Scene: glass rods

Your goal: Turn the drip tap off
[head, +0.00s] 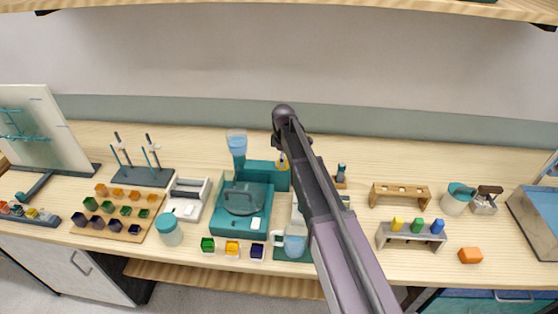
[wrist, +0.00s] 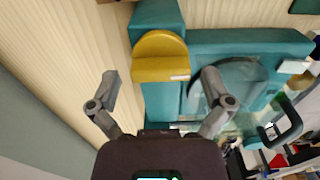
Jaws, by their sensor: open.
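A yellow rounded knob with a flat bar (wrist: 160,66), which looks like the tap's handle, sits against a teal block (wrist: 155,14) in the wrist view. A small part of the yellow piece (head: 283,163) shows beside my arm in the head view, at the teal housing (head: 262,169). My gripper (wrist: 160,82) is open, one finger on each side of the knob's lower edge in the picture, with nothing between the tips. I cannot tell how far the tips are from the knob. In the head view my arm hides most of the gripper.
A clear blue-tinted funnel vessel (head: 237,142) stands left of the housing. A teal tray machine (head: 241,199) is in front, and a jug (head: 294,244) stands near the bench front. The bench behind the housing is mostly clear.

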